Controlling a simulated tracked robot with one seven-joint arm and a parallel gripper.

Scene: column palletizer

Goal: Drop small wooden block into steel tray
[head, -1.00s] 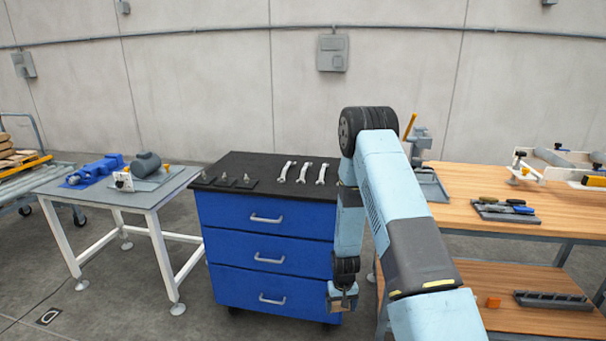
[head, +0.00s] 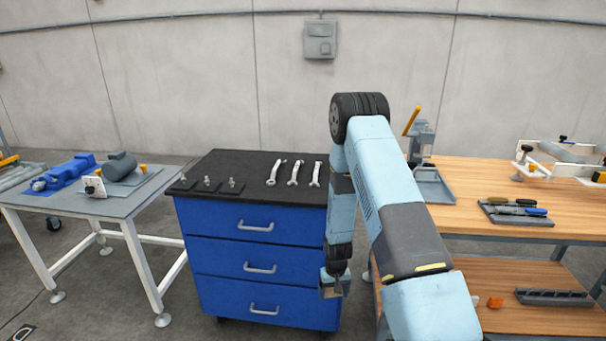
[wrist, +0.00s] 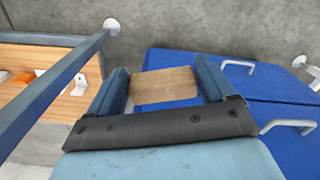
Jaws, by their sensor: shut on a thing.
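The small wooden block (wrist: 165,86) is light brown and sits between the two blue fingers of my gripper (wrist: 163,78) in the wrist view, which is shut on it. In the head view my gripper (head: 333,288) hangs low in front of the right side of the blue drawer cabinet, above the floor, with the block barely visible. A grey tray that looks like steel (head: 436,188) lies on the wooden workbench, to the right of and well above my gripper, partly hidden by my arm.
The blue drawer cabinet (head: 255,268) carries several wrenches and small fittings. The wooden workbench (head: 470,184) holds a dark tool tray (head: 515,216) and a fixture; its lower shelf has an orange block (head: 494,302) and a dark rack. A grey table (head: 90,203) stands left.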

